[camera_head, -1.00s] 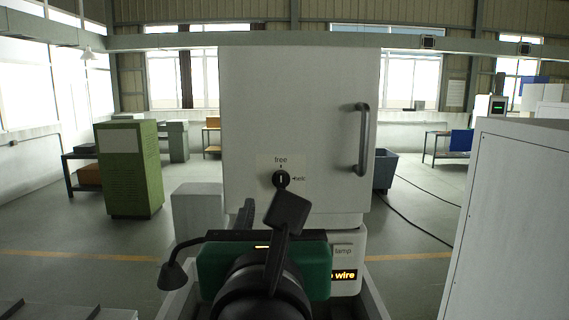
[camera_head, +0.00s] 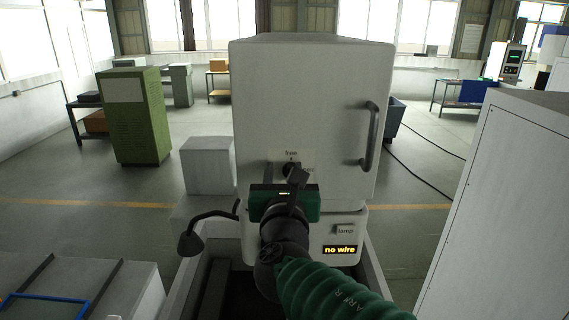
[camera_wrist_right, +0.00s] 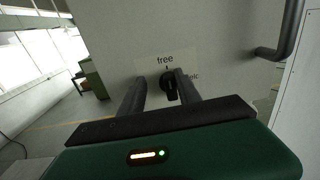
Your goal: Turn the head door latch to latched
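The head door latch (camera_head: 289,168) is a small round black knob on the white head door (camera_head: 300,100), which looks shut. In the right wrist view the knob (camera_wrist_right: 170,86) lies below the word "free", and a second label is partly covered at its right. Its grip bar stands near upright, toward "free". My right gripper (camera_head: 283,174) is in front of the door with its two dark fingers apart. In the wrist view the fingers (camera_wrist_right: 160,84) straddle the knob, the right one closer to it; contact cannot be told. My left gripper is not in view.
A dark bar handle (camera_head: 370,137) stands on the door's right side. Below are a lamp button (camera_head: 345,230) and a lit "no wire" sign (camera_head: 340,250). A black lamp arm (camera_head: 205,222) is at left, and a white cabinet (camera_head: 510,190) stands close at right.

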